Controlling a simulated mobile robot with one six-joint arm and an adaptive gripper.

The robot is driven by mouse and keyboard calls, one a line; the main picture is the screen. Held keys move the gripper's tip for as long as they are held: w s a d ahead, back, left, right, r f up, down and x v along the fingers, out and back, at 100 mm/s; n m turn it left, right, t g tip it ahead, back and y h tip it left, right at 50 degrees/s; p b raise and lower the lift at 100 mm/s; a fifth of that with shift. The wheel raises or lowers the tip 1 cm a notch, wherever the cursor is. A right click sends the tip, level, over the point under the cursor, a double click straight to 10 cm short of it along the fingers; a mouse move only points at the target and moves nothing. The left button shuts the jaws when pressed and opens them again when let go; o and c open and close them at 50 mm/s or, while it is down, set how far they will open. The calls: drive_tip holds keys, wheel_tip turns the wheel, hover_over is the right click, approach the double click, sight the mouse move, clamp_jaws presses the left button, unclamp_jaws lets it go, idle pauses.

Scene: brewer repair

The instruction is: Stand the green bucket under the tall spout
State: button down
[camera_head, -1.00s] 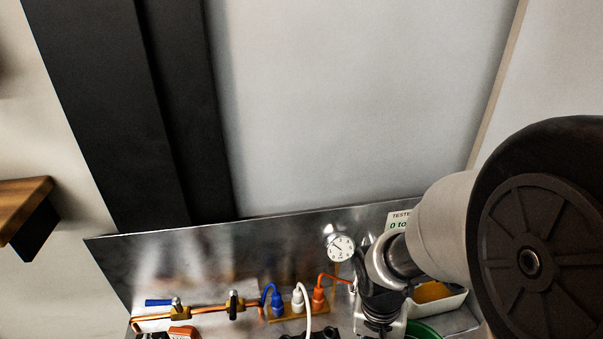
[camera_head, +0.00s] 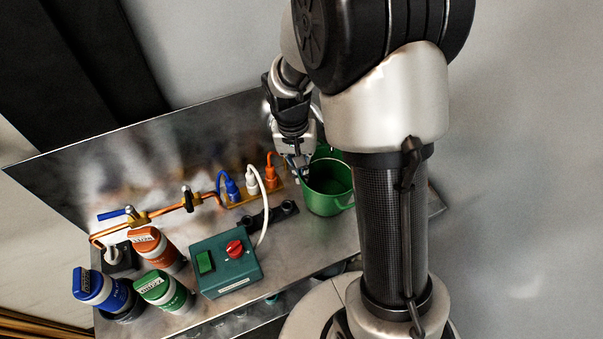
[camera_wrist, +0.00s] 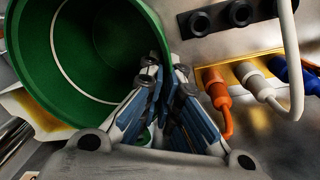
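The green bucket (camera_head: 337,204) stands upright at the right part of the metal bench, its open mouth facing up. It also shows in the wrist view (camera_wrist: 55,85), with a pale ring inside it. My gripper (camera_head: 301,178) is at the bucket's left rim. In the wrist view, my gripper (camera_wrist: 166,75) has its fingers close together at the rim, apparently with the bucket wall between them. Whether the bucket touches the bench is hard to tell. I cannot make out the tall spout; my arm covers part of the back right.
Left of the bucket are orange (camera_head: 272,173), white (camera_head: 254,180) and blue (camera_head: 231,187) plugs and a black socket strip (camera_head: 271,217). A teal switch box (camera_head: 225,263), several bottles and a copper pipe (camera_head: 165,210) stand farther left. A metal panel (camera_head: 150,130) rises behind.

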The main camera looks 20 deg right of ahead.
drive_tip(key=shift+f, duration=0.15)
drive_tip(key=c, duration=2.3)
unclamp_jaws()
drive_tip(key=shift+f, duration=0.1)
drive_tip(key=o, duration=0.5)
wheel_tip(320, 180, up, 12)
drive_tip(key=a+p, duration=0.1)
drive_tip(key=p, duration=0.3)
drive_tip(key=s+a+r+n+t, duration=0.2)
drive_tip(key=s+r, duration=0.3)
drive_tip(key=s, duration=0.4)
drive_tip(key=s+a+r+n+t+y, duration=0.1)
drive_tip(key=s+a+r+n+t, duration=0.1)
drive_tip(key=s+r, duration=0.4)
drive_tip(key=s+n+t, duration=0.1)
drive_tip(key=s, duration=0.3)
drive_tip(key=shift+s+r+n, duration=0.2)
drive_tip(key=shift+n, duration=0.2)
